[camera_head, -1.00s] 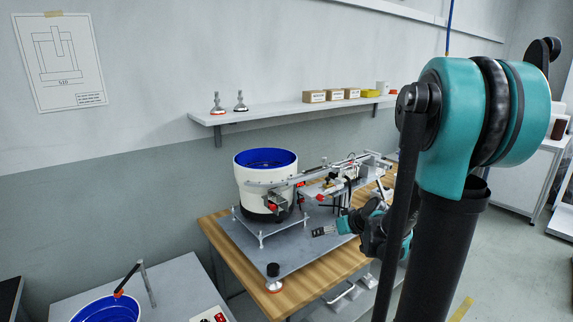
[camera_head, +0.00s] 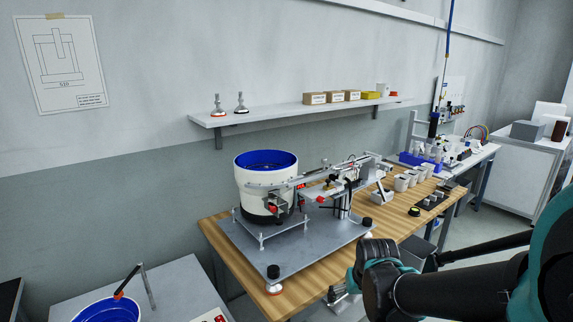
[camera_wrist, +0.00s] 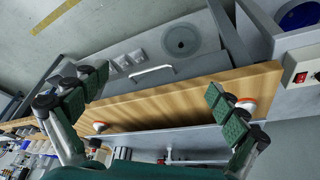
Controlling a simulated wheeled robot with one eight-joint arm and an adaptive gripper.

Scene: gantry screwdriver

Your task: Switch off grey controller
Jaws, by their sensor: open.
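A box with a red rocker switch and a dark knob (camera_wrist: 302,77) shows at the right edge of the wrist view, partly cut off. A pale box with red switches (camera_head: 215,316) shows at the bottom edge of the head view, mostly cut off. It may be the same box. I cannot tell the switch's position or be sure that this is the grey controller. My gripper (camera_wrist: 154,88) is open and empty in the wrist view, its fingers wide apart, away from the box. In the head view my wrist is right of the table's front, and the fingers cannot be made out.
A wooden table (camera_head: 216,236) carries a grey plate and a white bowl feeder with a blue inside (camera_head: 252,195). Its edge crosses the wrist view between my fingers. A grey unit with a handle (camera_wrist: 150,75) is beside it. A blue bowl (camera_head: 108,311) stands lower left.

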